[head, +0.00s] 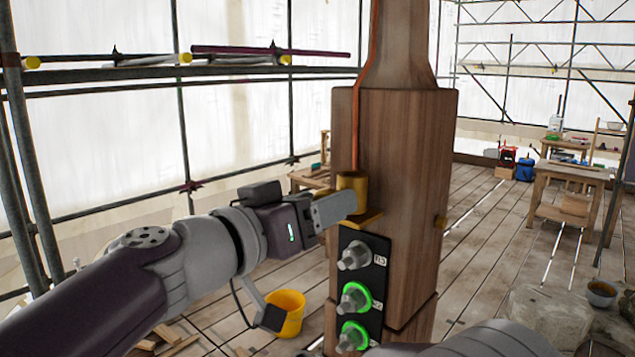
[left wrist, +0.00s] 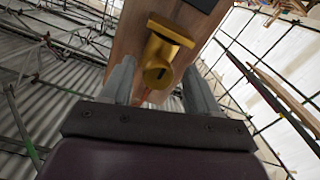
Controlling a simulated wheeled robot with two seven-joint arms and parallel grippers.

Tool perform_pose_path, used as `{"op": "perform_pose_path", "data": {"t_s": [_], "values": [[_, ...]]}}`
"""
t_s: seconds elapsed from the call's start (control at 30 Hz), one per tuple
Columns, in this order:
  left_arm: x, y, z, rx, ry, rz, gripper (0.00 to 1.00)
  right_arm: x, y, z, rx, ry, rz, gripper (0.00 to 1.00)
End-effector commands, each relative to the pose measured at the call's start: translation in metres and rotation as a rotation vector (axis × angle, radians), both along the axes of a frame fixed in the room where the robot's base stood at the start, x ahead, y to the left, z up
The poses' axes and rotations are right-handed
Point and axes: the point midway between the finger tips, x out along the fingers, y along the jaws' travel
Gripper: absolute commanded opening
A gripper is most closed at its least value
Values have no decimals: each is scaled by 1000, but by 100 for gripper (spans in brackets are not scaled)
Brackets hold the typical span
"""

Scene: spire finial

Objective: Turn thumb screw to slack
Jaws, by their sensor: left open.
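A brass fitting (head: 352,188) with a round barrel and a plate is on the wooden post (head: 405,150); I take it to hold the thumb screw. An orange line runs down the post to it. In the left wrist view the barrel's slotted round end (left wrist: 157,76) faces the camera, with a square brass part (left wrist: 172,30) behind it. My left gripper (head: 345,203) is open, its fingers on either side of the barrel in the left wrist view (left wrist: 157,68). I cannot tell whether they touch it. My right gripper is out of view.
A black panel (head: 376,280) with several grey knobs, two ringed in green, is below the fitting. A yellow bucket (head: 288,313) stands on the floor. Scaffold poles line the left; a wooden workbench (head: 568,175) stands right.

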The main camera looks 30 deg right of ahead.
Motion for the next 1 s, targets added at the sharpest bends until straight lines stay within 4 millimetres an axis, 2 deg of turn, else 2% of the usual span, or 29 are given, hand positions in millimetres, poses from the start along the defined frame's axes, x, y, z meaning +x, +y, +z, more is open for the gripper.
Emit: {"op": "perform_pose_path", "data": {"t_s": [0.27, 0.43, 0.47, 0.77, 1.0], "values": [[1, -3, -1, 0, 0, 1, 60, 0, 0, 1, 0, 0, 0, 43], [1, -2, -1, 0, 0, 1, 8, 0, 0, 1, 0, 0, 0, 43], [1, -2, -1, 0, 0, 1, 4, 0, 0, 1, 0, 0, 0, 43], [1, -2, -2, -12, 27, 1, 4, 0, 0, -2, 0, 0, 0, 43], [1, -2, -3, -63, 145, 2, 4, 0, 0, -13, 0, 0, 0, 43]]}}
